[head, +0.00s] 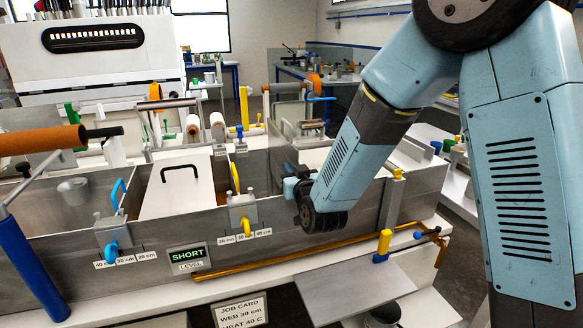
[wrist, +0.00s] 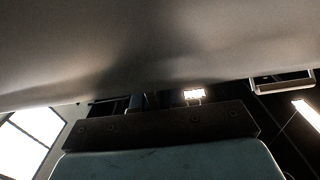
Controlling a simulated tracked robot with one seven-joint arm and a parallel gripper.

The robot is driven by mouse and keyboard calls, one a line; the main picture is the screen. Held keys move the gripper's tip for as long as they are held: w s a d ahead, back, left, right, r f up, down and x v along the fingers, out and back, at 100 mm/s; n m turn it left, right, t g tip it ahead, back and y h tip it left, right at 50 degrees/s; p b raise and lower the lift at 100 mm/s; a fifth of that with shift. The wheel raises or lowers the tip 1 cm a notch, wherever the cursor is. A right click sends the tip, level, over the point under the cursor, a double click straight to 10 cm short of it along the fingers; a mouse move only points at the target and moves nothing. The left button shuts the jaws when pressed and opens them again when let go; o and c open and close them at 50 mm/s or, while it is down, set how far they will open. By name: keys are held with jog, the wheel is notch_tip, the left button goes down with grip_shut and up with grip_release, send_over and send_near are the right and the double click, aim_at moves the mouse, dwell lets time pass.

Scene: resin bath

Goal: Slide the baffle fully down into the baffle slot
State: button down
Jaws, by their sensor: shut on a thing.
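My gripper (head: 291,188) is low over the resin bath, on its near right side, reached from the upper right by my blue arm. It is shut on the baffle, a grey upright plate (head: 281,158) that stands across the bath just behind and left of the gripper. My wrist hides the plate's lower part and the fingertips. In the wrist view a broad grey surface, seemingly the baffle (wrist: 150,45), fills the top of the picture, very close. The baffle slot is hidden, so how deep the plate sits cannot be told.
The bath's front wall (head: 150,235) runs below my gripper. A clamp with a yellow knob (head: 243,215) and a white lid with a black handle (head: 180,185) are to the left. A post with a yellow top (head: 392,200) stands close on the right.

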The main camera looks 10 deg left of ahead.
jog(key=shift+f, duration=0.65)
jog(key=c, duration=1.1)
grip_release()
jog(key=shift+s+d+f, duration=0.1)
